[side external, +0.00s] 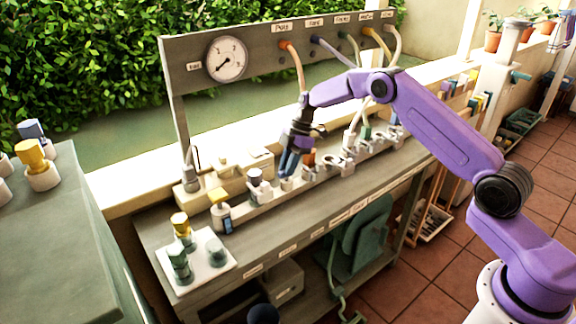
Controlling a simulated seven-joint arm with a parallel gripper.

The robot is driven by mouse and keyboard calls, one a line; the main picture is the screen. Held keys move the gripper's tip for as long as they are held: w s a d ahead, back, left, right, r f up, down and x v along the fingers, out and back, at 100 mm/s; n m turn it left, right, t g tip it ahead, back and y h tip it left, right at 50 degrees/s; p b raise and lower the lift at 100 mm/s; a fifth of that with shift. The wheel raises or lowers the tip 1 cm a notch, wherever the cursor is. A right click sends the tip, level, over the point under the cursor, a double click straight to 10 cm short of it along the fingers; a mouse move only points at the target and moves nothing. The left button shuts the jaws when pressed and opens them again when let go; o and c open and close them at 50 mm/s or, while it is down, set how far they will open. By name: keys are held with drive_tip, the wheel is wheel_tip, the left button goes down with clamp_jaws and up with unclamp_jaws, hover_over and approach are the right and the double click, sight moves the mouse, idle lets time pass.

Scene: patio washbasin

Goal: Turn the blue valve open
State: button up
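My gripper (292,162) points down over the row of fittings at the middle of the bench. Blue shows at its fingertips, but I cannot tell whether this is finger or valve. An orange piece (308,159) is just right of the fingers. Whether the gripper is open or shut is too small to tell. No blue valve can be made out for sure.
The grey bench (300,212) has a back panel with a round gauge (226,59) and several coloured hoses. A yellow-topped fitting (219,197) and a white plate (219,262) with capped pieces stand at the left end. A green side table (60,240) is at far left.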

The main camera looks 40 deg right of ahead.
drive_tip(key=o, duration=0.4)
drive_tip(key=v, duration=1.7)
drive_tip(key=shift+r, duration=0.25)
